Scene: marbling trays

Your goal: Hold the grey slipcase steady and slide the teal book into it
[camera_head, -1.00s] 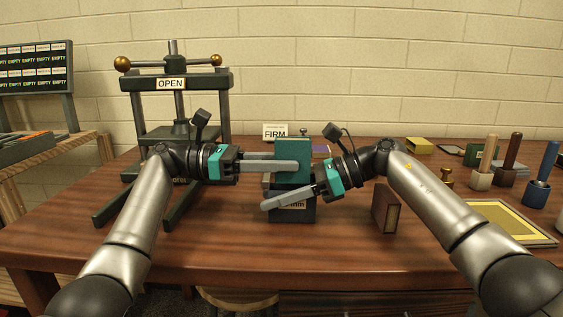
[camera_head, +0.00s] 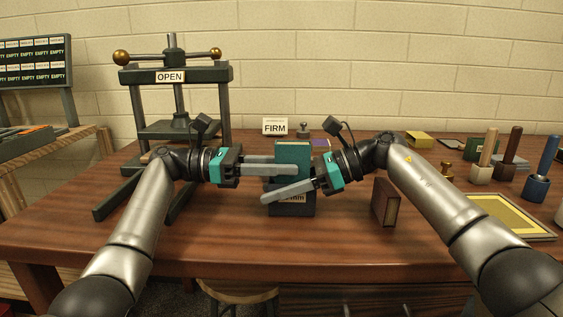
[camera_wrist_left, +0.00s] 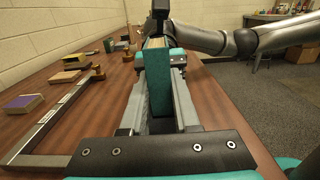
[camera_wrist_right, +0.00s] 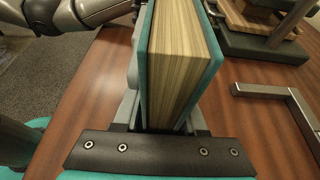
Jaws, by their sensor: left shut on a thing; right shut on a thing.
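The teal book (camera_head: 293,152) stands upright with its lower part inside the dark grey slipcase (camera_head: 291,211); its upper part sticks out above. My left gripper (camera_head: 284,165) is shut on the teal book from the left, just above the slipcase. My right gripper (camera_head: 275,191) is lower, shut on the slipcase from the right, with one finger across its front. In the left wrist view the teal book (camera_wrist_left: 158,90) stands between the fingers. In the right wrist view the book's pages and teal cover (camera_wrist_right: 183,60) fill the middle, and the slipcase is mostly hidden.
A brown book (camera_head: 385,203) stands right of the slipcase. A black press (camera_head: 175,75) marked OPEN stands at the left. A FIRM sign (camera_head: 275,126) is behind. Handled tools (camera_head: 509,160) and a yellow-framed tray (camera_head: 497,215) are at the right. The table front is clear.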

